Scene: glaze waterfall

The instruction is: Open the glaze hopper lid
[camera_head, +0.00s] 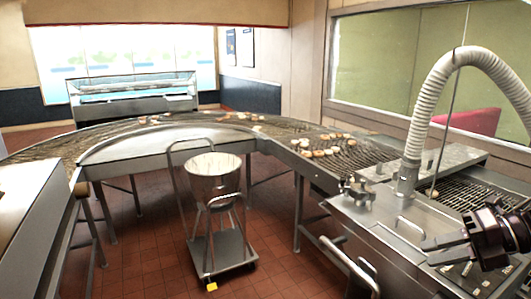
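The glaze machine's steel top (380,222) fills the lower right. A bent bar handle (410,228) stands on it, on what looks like the hopper lid; the lid's edges are hard to make out, and it looks closed. My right gripper (432,253) comes in from the right edge, dark with lighter fingers pointing left. The fingers look apart with nothing between them. It is right of and a little below the handle in the picture, apart from it. My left gripper is not in view.
A ribbed hose (424,120) rises from the machine top behind the handle. A metal valve-like fitting (357,192) is at left. A wire conveyor (345,155) carries several doughnuts. A cart with a steel bucket (213,180) stands on the red tile floor.

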